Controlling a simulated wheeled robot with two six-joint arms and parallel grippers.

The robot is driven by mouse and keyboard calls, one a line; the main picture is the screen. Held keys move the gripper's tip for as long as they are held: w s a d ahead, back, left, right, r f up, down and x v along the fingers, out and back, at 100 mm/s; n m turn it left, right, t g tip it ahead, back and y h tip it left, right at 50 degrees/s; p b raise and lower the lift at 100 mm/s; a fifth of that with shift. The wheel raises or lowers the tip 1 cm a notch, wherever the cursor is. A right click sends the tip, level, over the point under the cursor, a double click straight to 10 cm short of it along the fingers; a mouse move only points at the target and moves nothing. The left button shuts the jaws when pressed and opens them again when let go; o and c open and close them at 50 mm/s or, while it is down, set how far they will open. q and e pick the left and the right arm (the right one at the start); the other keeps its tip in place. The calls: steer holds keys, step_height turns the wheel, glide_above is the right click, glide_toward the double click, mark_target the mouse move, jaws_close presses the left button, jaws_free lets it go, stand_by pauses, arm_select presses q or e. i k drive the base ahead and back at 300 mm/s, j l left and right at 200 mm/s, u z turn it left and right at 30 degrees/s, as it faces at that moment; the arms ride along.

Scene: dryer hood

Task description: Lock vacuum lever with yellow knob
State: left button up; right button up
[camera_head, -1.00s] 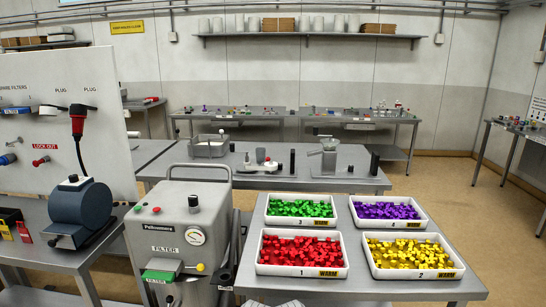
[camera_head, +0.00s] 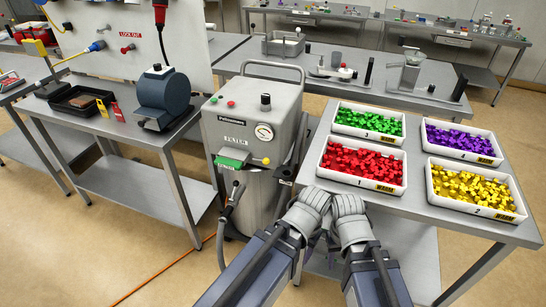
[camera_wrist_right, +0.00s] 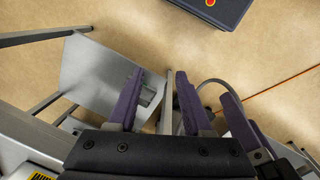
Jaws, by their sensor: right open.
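The grey vacuum unit (camera_head: 255,130) stands left of centre in the head view, with a round gauge on its front. Its lever ends in a small yellow knob (camera_head: 266,161), beside a green-topped filter part (camera_head: 232,160). My left gripper (camera_head: 313,200) and right gripper (camera_head: 348,210) are side by side, right of and below the knob, apart from it. The left fingers are not clear. In the right wrist view my right gripper (camera_wrist_right: 160,85) has its purple fingers apart, with nothing held. The yellow knob cannot be made out there.
A table on the right holds trays of green (camera_head: 368,123), red (camera_head: 360,166), purple (camera_head: 460,142) and yellow (camera_head: 474,190) pieces. A blue rounded machine (camera_head: 163,98) sits on the left table. A hose (camera_head: 228,215) hangs at the vacuum's front left. An orange cable crosses the floor.

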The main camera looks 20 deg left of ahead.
mark_target(265, 162)
steer(key=i+l, duration=0.15)
steer(key=l, duration=0.25)
steer(key=i+l, duration=0.1)
steer(key=l, duration=0.3)
steer(key=u, duration=1.6)
